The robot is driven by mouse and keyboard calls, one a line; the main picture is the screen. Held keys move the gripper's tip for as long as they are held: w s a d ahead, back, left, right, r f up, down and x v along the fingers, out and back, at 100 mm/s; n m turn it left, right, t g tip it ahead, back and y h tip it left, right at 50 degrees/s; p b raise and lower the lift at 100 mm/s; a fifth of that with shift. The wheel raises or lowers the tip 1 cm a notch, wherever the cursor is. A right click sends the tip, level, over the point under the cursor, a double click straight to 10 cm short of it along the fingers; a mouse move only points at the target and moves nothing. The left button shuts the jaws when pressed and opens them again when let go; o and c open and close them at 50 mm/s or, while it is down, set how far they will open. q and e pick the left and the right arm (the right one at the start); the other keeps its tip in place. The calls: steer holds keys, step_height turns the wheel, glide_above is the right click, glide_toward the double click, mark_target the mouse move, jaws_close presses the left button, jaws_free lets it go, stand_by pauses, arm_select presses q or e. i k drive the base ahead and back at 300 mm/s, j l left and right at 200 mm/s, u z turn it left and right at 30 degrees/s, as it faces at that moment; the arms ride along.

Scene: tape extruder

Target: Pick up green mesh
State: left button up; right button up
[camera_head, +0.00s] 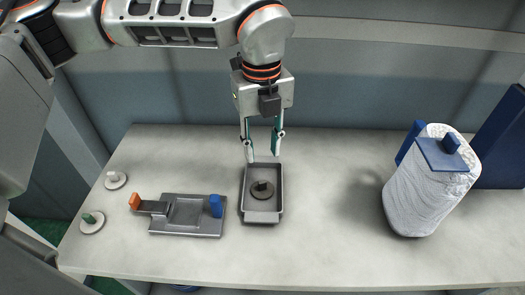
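The only green item I can make out on the table is a small dark green piece (89,218) on a round white base, at the table's left front edge. I cannot tell a mesh texture at this size. My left gripper (263,155) points down above the back end of a grey rectangular tray (277,205), well to the right of the green piece. Its fingers are apart, with teal inner faces, and I see nothing between them. My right gripper is not in view.
A dark round part (262,190) lies in the grey tray. A grey fixture (185,227) with orange and blue blocks stands left of it. A white disc with a knob (115,180) is behind the green piece. A white-wrapped container (425,195) stands right; the table between is clear.

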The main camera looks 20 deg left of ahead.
mark_target(91, 223)
steer(key=k, duration=1)
